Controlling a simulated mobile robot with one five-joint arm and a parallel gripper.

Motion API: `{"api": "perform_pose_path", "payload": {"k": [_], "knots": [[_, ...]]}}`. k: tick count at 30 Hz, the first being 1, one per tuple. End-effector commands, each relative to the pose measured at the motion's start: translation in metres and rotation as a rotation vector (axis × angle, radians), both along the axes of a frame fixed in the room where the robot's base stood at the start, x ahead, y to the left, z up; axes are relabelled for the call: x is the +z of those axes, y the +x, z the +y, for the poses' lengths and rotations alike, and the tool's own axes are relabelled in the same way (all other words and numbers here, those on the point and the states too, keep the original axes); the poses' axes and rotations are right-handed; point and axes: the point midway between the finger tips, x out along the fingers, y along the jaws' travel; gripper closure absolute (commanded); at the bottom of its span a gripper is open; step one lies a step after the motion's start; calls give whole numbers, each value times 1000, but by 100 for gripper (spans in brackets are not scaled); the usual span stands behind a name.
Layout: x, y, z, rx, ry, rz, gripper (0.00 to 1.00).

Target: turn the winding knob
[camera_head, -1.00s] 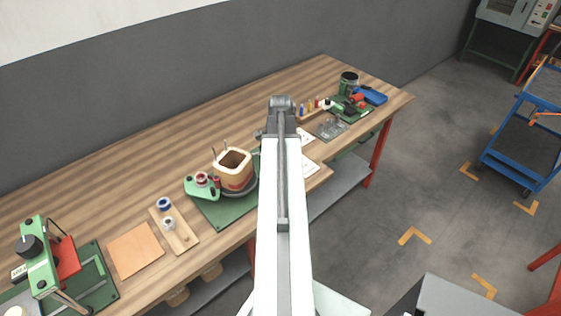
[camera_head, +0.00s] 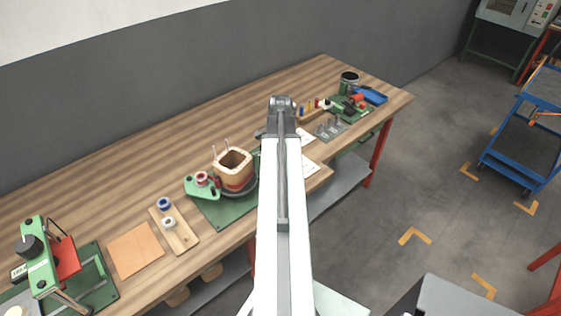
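A winding stand with a tan square coil former (camera_head: 235,166) on a dark round base sits on a green plate (camera_head: 226,214) at mid-bench. Beside it is a green bracket (camera_head: 201,190) with a red spool. I cannot tell which part is the winding knob; a black knob (camera_head: 31,248) shows on the green press at the far left. My arm reaches up the middle of the picture over the bench and ends in a dark grey joint, right of the former. My gripper's fingers do not show, so its state and any contact are hidden.
The wooden bench (camera_head: 120,180) runs along a grey wall. A wooden tray (camera_head: 182,238) with two small spools and an orange sheet (camera_head: 135,250) lie left of the winder. A grey pegged fixture (camera_head: 331,130) and blue tray (camera_head: 372,96) are farther right. A blue cart (camera_head: 513,170) stands on the floor.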

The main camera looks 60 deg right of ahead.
Motion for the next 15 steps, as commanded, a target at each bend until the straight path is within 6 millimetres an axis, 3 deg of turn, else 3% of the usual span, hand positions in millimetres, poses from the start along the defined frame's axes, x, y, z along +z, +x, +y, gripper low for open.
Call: {"api": "perform_pose_path", "payload": {"k": [13,14,15], "knots": [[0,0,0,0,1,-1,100],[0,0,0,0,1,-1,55],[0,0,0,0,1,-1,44]]}}
